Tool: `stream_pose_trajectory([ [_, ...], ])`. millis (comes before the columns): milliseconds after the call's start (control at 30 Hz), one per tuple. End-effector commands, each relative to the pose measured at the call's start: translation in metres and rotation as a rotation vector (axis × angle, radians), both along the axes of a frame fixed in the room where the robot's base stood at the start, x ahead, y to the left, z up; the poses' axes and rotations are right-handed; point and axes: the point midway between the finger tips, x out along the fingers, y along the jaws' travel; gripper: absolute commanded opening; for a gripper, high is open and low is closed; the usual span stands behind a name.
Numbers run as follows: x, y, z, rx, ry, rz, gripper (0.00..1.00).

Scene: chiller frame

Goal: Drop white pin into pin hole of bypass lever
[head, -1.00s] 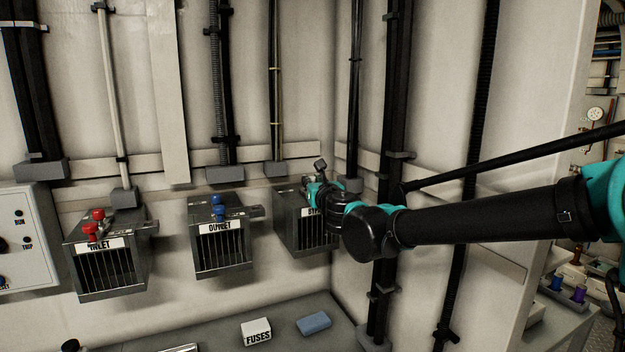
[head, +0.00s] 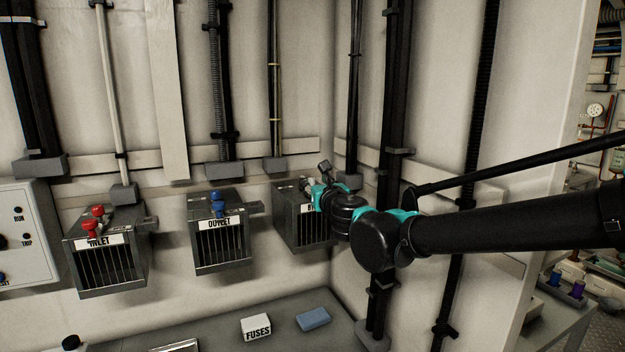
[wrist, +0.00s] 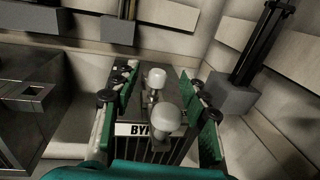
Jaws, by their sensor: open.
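The bypass box (head: 292,222) is the rightmost of three wall boxes. My gripper (head: 316,190) is at its top, and my arm partly covers its label and front. In the wrist view my gripper (wrist: 160,100) is open, with one finger on each side of two pale knobs. The farther white knob (wrist: 157,77) is capped and looks upright on the box top. The nearer, larger rounded knob (wrist: 167,117) stands above the partly hidden label (wrist: 135,129). Neither knob visibly touches a finger. I cannot tell surely which is the pin and which the lever; the pin hole is hidden.
The outlet box (head: 222,245) with blue knobs and the inlet box (head: 108,265) with red knobs are to the left. A fuses box (head: 256,328) and a blue block (head: 313,318) lie on the bench below. Vertical pipes (head: 355,90) run close behind my arm.

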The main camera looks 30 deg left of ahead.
Motion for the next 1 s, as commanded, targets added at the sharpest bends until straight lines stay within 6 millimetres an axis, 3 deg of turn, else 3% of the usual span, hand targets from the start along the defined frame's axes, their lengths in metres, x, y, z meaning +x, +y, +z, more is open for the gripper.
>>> stream_pose_trajectory([
  [100,-0.019,-0.016,0.000,0.000,0.000,0.003,0.45],
  [400,-0.052,-0.046,0.000,0.000,0.000,0.003,0.45],
  [1000,-0.060,-0.054,0.000,0.000,0.000,0.001,0.45],
])
